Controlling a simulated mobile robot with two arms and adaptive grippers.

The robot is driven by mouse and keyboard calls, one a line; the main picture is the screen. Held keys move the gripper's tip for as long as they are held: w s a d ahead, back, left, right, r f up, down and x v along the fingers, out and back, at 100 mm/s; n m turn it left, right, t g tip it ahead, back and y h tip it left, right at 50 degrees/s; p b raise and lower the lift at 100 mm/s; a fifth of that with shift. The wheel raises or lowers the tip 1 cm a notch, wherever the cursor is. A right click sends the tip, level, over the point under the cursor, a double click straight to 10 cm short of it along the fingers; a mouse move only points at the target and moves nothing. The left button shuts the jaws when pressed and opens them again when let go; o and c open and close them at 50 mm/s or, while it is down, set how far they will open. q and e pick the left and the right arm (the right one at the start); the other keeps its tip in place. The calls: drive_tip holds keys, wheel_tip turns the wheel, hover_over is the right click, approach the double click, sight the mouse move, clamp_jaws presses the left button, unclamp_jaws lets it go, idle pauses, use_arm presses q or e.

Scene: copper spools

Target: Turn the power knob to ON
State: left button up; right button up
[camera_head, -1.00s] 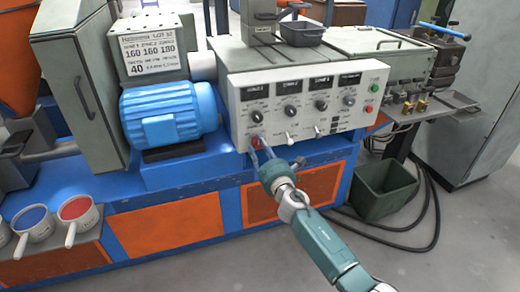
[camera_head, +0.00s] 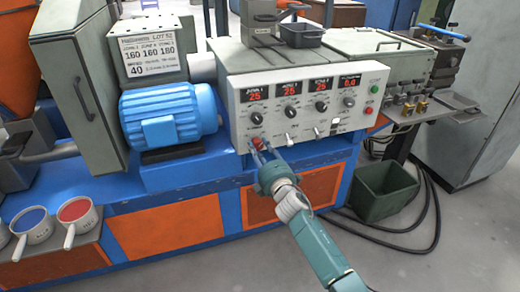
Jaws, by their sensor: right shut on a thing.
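The power knob (camera_head: 257,142) is red and sits at the lower left of the white control panel (camera_head: 350,126). My right gripper (camera_head: 258,149) is at the panel, its two fingers shut around the knob, which they partly hide. The panel's displays are lit red, with "25" on the three zone displays and what looks like "0.0" on the rightmost one (camera_head: 350,82). The knob's own marking is too small to read. My left gripper does not show.
Black dials (camera_head: 257,118) and small white switches (camera_head: 290,139) sit close to the gripper. A blue motor (camera_head: 168,115) is left of the panel. A green bin (camera_head: 384,192) stands on the floor at right, with black hoses beside it. Pots with red (camera_head: 74,210) and blue contents are at lower left.

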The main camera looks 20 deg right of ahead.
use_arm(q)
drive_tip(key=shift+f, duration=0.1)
use_arm(e)
drive_tip(key=shift+a+f+m, duration=0.2)
drive_tip(key=shift+m, duration=0.1)
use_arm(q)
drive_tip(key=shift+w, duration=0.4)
use_arm(e)
drive_tip(key=o, duration=1.1)
drive_tip(key=shift+a, duration=0.1)
drive_tip(key=shift+o, duration=0.2)
drive_tip(key=shift+r, duration=0.1)
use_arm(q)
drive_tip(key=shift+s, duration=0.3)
use_arm(e)
drive_tip(key=s, duration=1.2)
drive_tip(key=shift+d, duration=0.25)
